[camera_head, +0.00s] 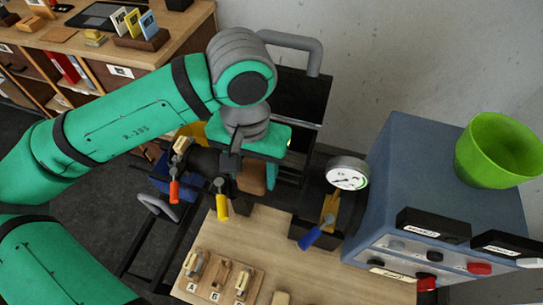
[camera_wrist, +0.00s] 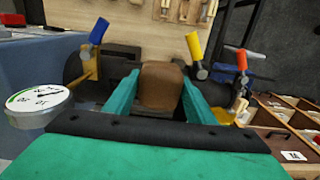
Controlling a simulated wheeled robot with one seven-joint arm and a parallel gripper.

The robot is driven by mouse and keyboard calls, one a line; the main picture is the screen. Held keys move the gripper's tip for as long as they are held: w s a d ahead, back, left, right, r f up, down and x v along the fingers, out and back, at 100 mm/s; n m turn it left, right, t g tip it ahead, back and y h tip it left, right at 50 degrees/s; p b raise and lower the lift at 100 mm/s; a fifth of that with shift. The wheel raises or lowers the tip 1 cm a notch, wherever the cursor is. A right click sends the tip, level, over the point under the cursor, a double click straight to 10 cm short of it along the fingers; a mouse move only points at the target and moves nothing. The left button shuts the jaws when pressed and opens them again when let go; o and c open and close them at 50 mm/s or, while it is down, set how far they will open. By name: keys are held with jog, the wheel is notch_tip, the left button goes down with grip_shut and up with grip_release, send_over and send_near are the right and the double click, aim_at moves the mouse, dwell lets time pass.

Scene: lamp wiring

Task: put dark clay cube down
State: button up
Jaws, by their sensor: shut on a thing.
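The dark clay cube (camera_wrist: 161,86) is a brown block with rounded edges. My gripper (camera_wrist: 160,78) is shut on it, with one green finger on each side. In the head view, my gripper (camera_head: 252,182) points down above the black pipework at the back edge of the wooden table, and part of the brown cube (camera_head: 252,175) shows below the green gripper body. The cube's underside is hidden, and I cannot tell how high it is above what lies under it.
Red (camera_head: 174,190), yellow (camera_head: 222,207) and blue (camera_head: 316,236) valve handles and a round gauge (camera_head: 347,174) stand close around my gripper. The wooden table (camera_head: 262,232) has bare room behind its labelled pieces. A blue-grey cabinet with a green bucket (camera_head: 497,150) stands right.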

jog(key=w+d, duration=0.4)
jog(key=w, duration=0.8)
jog(key=f, duration=0.7)
jog(key=shift+s+a+f, duration=0.1)
jog(key=shift+s+f, duration=0.05)
jog(key=shift+s, duration=0.2)
jog(key=shift+f, duration=2.35)
jog(key=shift+f, duration=0.15)
jog(key=o, duration=1.5)
notch_tip(320, 180, up, 12)
jog(key=shift+r, duration=0.15)
